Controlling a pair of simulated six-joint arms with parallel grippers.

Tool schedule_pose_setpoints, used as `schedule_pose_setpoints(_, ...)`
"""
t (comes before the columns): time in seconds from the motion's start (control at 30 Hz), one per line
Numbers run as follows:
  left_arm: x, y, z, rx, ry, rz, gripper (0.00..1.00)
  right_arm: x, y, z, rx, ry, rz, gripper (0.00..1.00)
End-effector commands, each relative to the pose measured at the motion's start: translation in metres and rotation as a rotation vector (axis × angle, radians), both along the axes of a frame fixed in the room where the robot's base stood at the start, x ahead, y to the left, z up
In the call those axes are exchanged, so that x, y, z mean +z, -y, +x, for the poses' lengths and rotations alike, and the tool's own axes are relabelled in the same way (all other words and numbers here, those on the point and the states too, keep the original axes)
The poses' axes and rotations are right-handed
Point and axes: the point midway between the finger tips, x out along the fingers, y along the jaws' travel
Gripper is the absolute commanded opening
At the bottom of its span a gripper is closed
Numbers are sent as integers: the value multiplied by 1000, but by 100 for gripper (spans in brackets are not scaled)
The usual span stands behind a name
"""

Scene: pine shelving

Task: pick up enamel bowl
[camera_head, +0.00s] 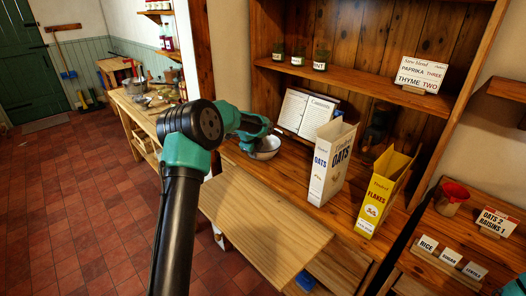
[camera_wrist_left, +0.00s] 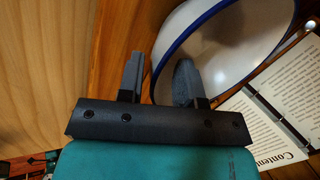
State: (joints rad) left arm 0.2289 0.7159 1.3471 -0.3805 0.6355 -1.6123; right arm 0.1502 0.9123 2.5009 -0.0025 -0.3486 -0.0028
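The enamel bowl (camera_head: 267,153), white inside with a blue rim, stands on the wooden shelf board left of the open book. In the left wrist view the bowl (camera_wrist_left: 235,40) fills the upper right, partly cut off by the frame. My left gripper (camera_head: 272,131) is at the bowl, and its arm hides part of the bowl's left side. In the left wrist view the gripper (camera_wrist_left: 158,78) is open, with its fingers apart. The bowl's rim runs between them: one finger overlaps the inside, the other is outside. Contact cannot be told. My right gripper is not in view.
An open recipe book (camera_head: 305,112) stands just right of the bowl. An oats box (camera_head: 330,165) and a yellow flakes box (camera_head: 382,195) stand farther right. Jars (camera_head: 298,58) and a label card (camera_head: 421,74) are on the shelf above. A bare pull-out board (camera_head: 258,225) lies in front.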

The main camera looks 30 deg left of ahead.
Motion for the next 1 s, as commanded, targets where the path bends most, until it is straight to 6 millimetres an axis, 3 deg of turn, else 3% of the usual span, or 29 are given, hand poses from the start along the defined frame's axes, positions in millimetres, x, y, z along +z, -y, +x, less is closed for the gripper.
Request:
schedule_pose_setpoints(0.2, -20, 0, 9, 0, 1, -1, 33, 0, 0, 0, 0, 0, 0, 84)
schedule_pose_setpoints(0.67, -21, 0, 9, -1, 1, 0, 33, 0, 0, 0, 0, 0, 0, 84)
schedule_pose_setpoints(1.0, -21, 0, 9, -1, 1, 0, 2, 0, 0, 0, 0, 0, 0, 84)
